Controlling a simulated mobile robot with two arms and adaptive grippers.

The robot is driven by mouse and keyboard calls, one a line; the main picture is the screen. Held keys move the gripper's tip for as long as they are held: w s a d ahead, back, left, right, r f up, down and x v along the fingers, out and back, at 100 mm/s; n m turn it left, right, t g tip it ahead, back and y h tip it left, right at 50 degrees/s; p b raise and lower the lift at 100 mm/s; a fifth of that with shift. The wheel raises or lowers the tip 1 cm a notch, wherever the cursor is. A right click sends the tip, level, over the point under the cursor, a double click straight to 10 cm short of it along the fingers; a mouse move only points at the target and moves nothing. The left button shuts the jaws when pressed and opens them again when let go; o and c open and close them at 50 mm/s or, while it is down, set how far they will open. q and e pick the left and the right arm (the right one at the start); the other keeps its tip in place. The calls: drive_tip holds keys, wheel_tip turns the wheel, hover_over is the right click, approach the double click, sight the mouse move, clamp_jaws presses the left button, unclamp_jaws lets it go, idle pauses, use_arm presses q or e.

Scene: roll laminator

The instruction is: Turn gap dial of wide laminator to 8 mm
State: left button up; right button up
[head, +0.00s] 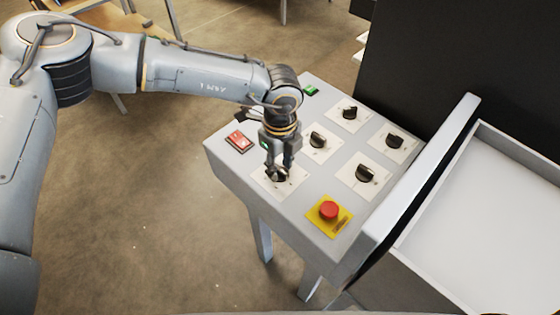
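The laminator's control panel (240,171) is a pale sloped box on legs with several black dials on white plates. My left gripper (278,172) points down at the dial nearest the front left corner, whose plate (293,186) shows around the fingers. The fingers cover most of that dial, so its pointer and scale cannot be read. Whether the fingers grip the dial or only stand around it is not clear. Other dials are a middle one (318,140), a front right one (365,173), and back ones (349,112) and (394,141). My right gripper is not in view.
A red emergency button (328,210) on a yellow plate stands right of the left gripper. A red switch (238,140) and a green one (310,91) lie along the left edge. The laminator's raised side wall (425,170) borders the panel on the right.

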use_arm(q)
drive_tip(key=shift+c, duration=0.4)
clamp_jaws()
